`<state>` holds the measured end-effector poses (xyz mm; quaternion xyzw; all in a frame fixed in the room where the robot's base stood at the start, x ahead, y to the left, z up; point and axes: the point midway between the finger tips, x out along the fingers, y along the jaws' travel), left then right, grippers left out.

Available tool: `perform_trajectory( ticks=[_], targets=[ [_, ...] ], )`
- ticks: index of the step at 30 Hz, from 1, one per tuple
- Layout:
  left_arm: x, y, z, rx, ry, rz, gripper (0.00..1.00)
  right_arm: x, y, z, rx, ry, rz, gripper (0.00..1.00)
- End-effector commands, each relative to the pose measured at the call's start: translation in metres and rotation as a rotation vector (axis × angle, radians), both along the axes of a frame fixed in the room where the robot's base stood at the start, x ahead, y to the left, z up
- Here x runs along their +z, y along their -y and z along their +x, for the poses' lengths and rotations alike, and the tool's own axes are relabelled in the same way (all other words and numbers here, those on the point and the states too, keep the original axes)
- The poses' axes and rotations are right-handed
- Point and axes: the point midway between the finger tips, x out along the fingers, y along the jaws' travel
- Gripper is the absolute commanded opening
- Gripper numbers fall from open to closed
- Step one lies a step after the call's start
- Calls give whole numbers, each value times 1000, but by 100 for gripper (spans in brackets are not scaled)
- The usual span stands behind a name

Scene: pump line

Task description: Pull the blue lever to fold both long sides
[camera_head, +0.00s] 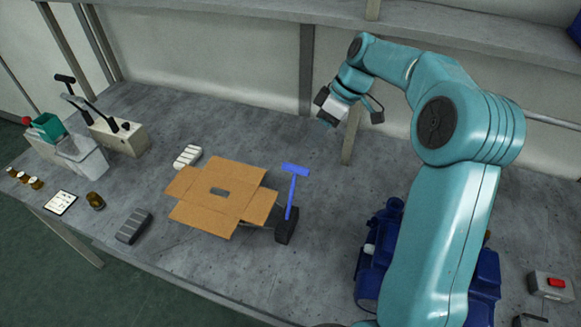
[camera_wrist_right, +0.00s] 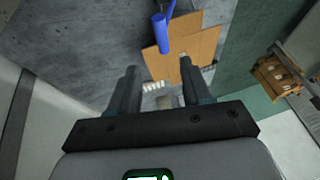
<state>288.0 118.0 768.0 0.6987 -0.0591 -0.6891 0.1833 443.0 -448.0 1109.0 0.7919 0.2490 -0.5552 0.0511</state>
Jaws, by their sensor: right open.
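The blue lever (camera_head: 291,192) stands upright with a T-shaped handle on a dark base (camera_head: 287,226). The base is at the right side of an opened cardboard box (camera_head: 240,207), whose flaps lie spread outward. My right gripper (camera_head: 325,117) is open and empty, above and behind the lever, apart from it. In the right wrist view the lever (camera_wrist_right: 162,34) lies beyond the open fingers (camera_wrist_right: 158,68), with the cardboard (camera_wrist_right: 205,48) behind it. My left gripper is not in view.
A dark grey block (camera_head: 133,226) and a white ribbed block (camera_head: 187,156) lie left of the box. A beige lever unit (camera_head: 120,138) and a clear bin (camera_head: 84,158) stand at the far left. A blue pump (camera_head: 372,252) and a red-button box (camera_head: 552,285) are at the right.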

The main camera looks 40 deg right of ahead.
Motion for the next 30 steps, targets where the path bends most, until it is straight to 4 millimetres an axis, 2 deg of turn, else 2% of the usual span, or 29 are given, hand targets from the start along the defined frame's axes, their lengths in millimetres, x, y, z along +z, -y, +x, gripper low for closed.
perform_trajectory(
  ticks=[12, 18, 24, 30],
  targets=[
    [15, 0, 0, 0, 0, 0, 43, -87, -39, 23, 3, -5, 5, 49],
    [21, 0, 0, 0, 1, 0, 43, -119, -49, 35, 3, -3, 2, 49],
    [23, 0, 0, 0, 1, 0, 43, -133, -53, 40, 2, 0, 1, 49],
    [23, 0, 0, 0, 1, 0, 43, -135, -52, 41, 1, 0, 0, 49]
  ],
)
